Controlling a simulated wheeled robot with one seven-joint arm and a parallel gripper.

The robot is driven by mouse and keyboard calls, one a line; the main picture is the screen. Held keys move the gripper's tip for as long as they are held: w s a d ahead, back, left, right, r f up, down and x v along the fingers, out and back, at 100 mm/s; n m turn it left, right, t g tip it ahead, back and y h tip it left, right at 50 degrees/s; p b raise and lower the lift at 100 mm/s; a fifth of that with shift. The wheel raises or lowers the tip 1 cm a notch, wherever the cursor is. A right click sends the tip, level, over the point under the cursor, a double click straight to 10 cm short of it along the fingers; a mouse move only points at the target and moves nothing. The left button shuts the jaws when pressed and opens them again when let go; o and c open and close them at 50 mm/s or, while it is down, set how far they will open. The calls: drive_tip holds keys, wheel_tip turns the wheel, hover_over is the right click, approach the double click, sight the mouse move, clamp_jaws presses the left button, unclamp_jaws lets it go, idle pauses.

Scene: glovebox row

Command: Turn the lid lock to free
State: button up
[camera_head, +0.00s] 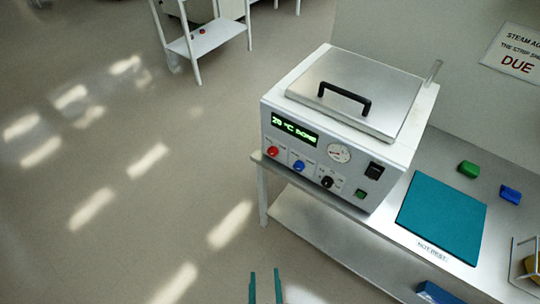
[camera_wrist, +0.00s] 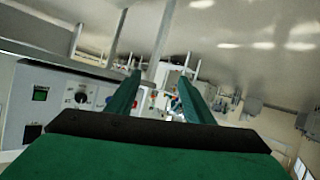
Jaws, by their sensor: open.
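A white bench unit (camera_head: 338,205) has a closed steel lid (camera_head: 385,80) with a black handle (camera_head: 345,97). Its front carries a red knob (camera_head: 272,151), a blue knob (camera_head: 298,165) and a black knob (camera_head: 327,182). The labels are too small to read, so I cannot tell which one is the lid lock. The black knob also shows in the wrist view (camera_wrist: 81,97), at the left. My gripper (camera_head: 265,287) is open and empty at the bottom of the head view, apart from the unit. In the wrist view its green fingers (camera_wrist: 159,82) are spread.
The display (camera_head: 290,129) reads about 20 °C DONE. A gauge (camera_head: 340,153), a black switch (camera_head: 374,171) and a green button (camera_head: 360,194) share the panel. A teal mat (camera_head: 442,216) and green (camera_head: 468,169) and blue blocks (camera_head: 510,195) lie on the bench. Floor at left is clear.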

drive_tip(key=w+f+h, duration=0.2)
drive_tip(key=w+f, duration=0.2)
drive_tip(key=w, duration=0.5)
drive_tip(key=m+t+h, duration=0.1)
drive_tip(key=m+h, duration=0.5)
drive_tip(key=h, duration=0.3)
approach(271, 155)
drive_tip(key=x, duration=0.9)
drive_tip(key=shift+r, duration=0.15)
drive_tip(key=c, duration=1.1)
